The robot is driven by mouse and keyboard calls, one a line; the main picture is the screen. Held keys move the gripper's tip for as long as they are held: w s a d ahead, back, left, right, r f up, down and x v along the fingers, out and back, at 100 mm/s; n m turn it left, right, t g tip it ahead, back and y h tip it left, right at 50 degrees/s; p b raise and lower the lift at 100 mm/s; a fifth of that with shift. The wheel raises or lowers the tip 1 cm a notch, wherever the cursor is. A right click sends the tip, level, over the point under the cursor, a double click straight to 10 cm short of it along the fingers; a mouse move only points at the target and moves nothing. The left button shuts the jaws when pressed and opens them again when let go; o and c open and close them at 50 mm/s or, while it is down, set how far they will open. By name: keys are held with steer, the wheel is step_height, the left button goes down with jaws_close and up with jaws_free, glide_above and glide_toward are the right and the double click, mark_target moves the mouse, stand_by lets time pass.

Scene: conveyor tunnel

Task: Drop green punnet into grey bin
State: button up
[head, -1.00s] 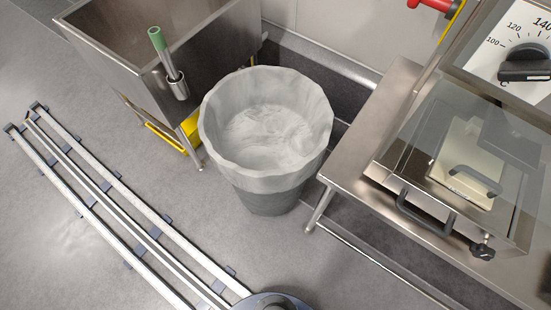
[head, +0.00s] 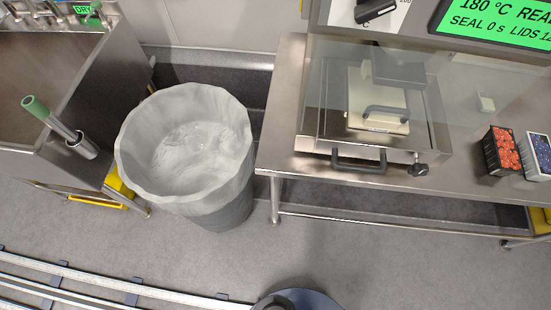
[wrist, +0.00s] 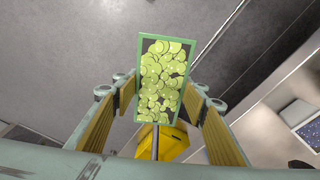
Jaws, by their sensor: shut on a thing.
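The grey bin (head: 225,205) stands on the floor in the head view, left of the steel bench, with a pale liner folded over its rim. It looks empty apart from the crumpled liner. The green punnet (wrist: 163,85), a green-rimmed tray filled with sliced pale-green pieces, shows in the wrist view. My gripper (wrist: 163,100) is shut on it, with yellow-padded fingers at its left and right sides. The floor lies beneath the punnet there. My gripper and the green punnet are outside the head view, and the bin is not seen in the wrist view.
A steel sink unit (head: 75,110) with a green-handled tool (head: 50,118) stands left of the bin. The steel bench (head: 285,150) carries a sealing machine (head: 375,110), a red-fruit punnet (head: 502,150) and a blue-fruit punnet (head: 540,150). A floor rail (head: 120,285) runs in front.

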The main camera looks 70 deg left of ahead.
steer(key=shift+d, duration=2.25)
steer(key=shift+s, duration=0.15)
